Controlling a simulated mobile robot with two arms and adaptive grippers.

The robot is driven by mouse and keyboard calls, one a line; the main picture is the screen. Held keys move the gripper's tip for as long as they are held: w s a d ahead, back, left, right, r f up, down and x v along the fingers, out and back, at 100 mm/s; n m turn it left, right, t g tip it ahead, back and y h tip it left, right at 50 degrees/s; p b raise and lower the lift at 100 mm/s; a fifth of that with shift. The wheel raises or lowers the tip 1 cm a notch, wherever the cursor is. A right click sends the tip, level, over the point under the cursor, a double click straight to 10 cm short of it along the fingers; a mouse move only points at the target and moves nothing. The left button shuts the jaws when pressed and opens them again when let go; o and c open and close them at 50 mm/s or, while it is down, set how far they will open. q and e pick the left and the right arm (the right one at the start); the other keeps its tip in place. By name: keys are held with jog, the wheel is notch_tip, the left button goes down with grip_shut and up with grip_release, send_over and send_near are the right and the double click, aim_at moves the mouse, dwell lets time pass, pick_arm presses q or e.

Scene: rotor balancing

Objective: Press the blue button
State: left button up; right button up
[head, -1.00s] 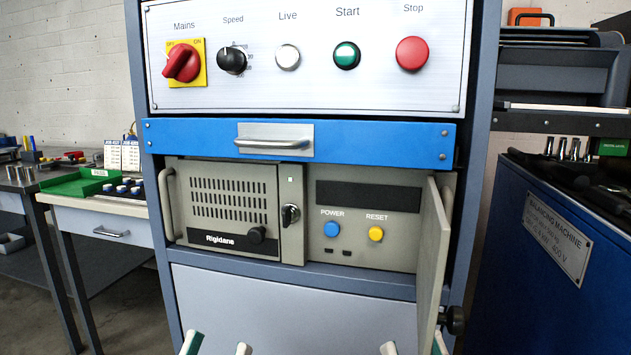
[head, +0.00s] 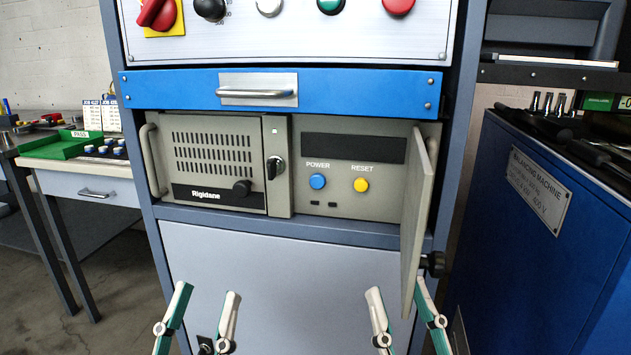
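The blue button (head: 317,181) sits under the label POWER on the beige Rigidane unit (head: 285,207) in the cabinet. A yellow button (head: 361,185) labelled RESET is to its right. Both are uncovered and in plain sight. My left gripper (head: 208,290) is low in the head view, below and left of the blue button, with its two fingers apart and nothing between them. My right gripper (head: 397,284) is low and to the right, its fingers also apart and empty. Both grippers are clear of the button.
A beige door (head: 418,225) stands swung open at the right of the buttons, close to my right gripper. A blue drawer (head: 390,93) with a handle is above the unit. The blue balancing machine (head: 500,235) stands at right, a bench (head: 75,178) at left.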

grip_shut()
dwell(1.3)
